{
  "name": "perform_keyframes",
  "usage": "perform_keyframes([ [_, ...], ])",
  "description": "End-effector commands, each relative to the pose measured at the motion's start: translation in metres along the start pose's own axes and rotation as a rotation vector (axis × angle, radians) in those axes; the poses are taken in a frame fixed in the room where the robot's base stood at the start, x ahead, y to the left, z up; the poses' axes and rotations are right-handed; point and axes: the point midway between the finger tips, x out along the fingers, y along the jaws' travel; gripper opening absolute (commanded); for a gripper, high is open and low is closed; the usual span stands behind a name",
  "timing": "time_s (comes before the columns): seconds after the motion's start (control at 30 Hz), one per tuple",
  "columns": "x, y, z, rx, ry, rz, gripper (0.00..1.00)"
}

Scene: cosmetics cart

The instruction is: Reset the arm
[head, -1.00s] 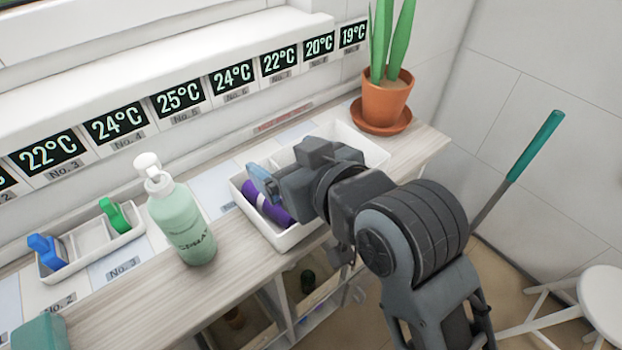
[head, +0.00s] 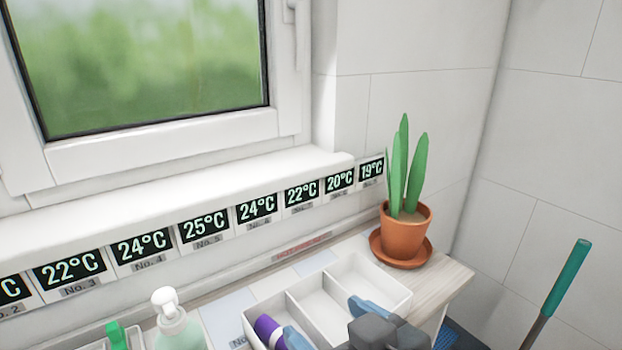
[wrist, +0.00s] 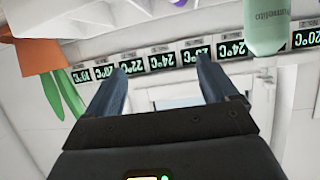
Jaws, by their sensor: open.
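My gripper (head: 325,320) is at the bottom edge of the head view, in front of and partly over the white divided tray. Its two blue fingers stand apart with nothing between them. In the wrist view my gripper (wrist: 158,65) also shows open and empty, facing the wall with the temperature labels, which appear upside down. A purple tube (head: 268,330) lies in the left compartment of the white tray (head: 401,302). The rest of my arm is mostly out of the head view.
A potted plant (head: 404,237) stands on the shelf right of the tray. A green pump bottle (head: 180,330) stands to the left and also shows in the wrist view (wrist: 267,28). A small tray with a green clip (head: 117,335) is at lower left. A teal-handled stick (head: 567,275) leans at right.

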Motion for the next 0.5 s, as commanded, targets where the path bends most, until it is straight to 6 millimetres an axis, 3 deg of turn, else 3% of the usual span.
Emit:
perform_keyframes([
  [0.27,-0.041,0.018,0.080,0.129,0.028,0.124,0.87],
  [0.5,-0.100,0.030,0.140,0.192,0.056,0.252,0.87],
])
